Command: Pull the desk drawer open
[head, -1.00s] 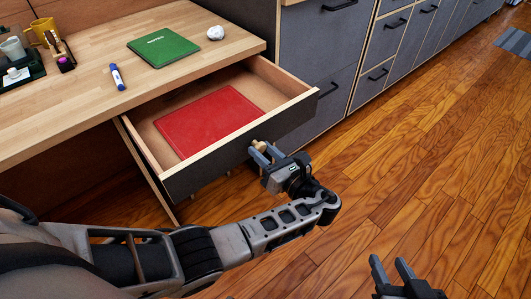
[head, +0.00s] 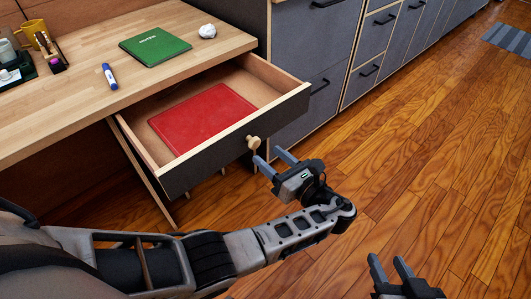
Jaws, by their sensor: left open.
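The desk drawer (head: 215,155) is pulled well out of the wooden desk (head: 60,112). Its dark front has a round light-wood knob (head: 253,142), and a red folder or book (head: 202,117) lies inside. My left gripper (head: 271,161) is open and empty, just in front of the knob and a little to its lower right, apart from it. My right gripper (head: 388,264) is at the bottom right over the floor, with its two fingers apart and nothing between them.
Grey cabinets (head: 305,40) stand right of the desk. The wooden floor (head: 420,150) to the right is clear.

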